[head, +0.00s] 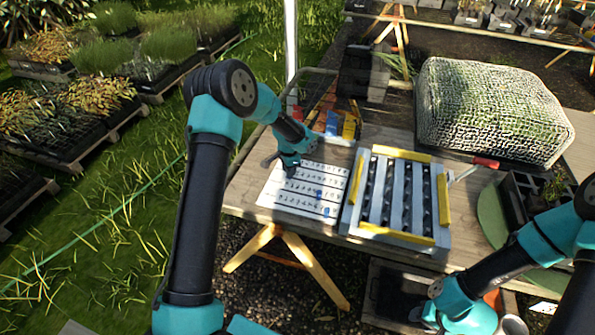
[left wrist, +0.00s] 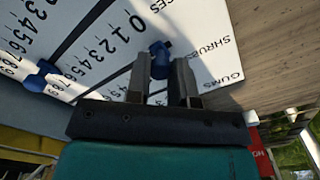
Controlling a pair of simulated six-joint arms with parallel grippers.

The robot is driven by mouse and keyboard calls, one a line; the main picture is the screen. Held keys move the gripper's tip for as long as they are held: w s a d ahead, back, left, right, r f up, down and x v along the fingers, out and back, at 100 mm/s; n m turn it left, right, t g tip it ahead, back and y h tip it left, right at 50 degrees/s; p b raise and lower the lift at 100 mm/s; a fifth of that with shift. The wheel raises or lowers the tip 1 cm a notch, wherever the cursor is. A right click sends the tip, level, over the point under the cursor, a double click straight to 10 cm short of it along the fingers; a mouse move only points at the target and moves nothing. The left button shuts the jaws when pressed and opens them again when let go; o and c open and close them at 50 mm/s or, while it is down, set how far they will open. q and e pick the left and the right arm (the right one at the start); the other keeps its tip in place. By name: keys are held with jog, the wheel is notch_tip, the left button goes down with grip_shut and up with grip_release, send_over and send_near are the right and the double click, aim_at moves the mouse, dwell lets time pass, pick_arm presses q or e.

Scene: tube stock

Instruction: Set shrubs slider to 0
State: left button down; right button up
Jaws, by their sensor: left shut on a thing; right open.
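The white slider board (head: 332,178) lies on the wooden table, with printed number rows and blue knobs. My left gripper (head: 290,172) is over its left part. In the left wrist view, my left gripper (left wrist: 177,82) is shut on a blue slider knob (left wrist: 160,56). This knob sits near the 0 end of a number row, close to the SHRUBS label (left wrist: 215,48). Exactly which number it lines up with is hard to tell. Another blue knob (left wrist: 36,82) stands further along a different row. My right arm is at the lower right; its gripper is not visible.
A grey rack with yellow strips (head: 405,237) lies right of the board. A net-covered block (head: 490,108) stands behind it. Blue and yellow bins (head: 340,124) are behind the board. A black crate (head: 520,195) is at the right.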

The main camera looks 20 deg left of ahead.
pick_arm(q)
jog(key=shift+a, duration=0.2)
jog(key=c, duration=1)
grip_release()
jog(key=shift+o, duration=0.2)
jog(key=shift+r, duration=0.1)
notch_tip(320, 180, up, 17)
jog(key=shift+r, duration=0.15)
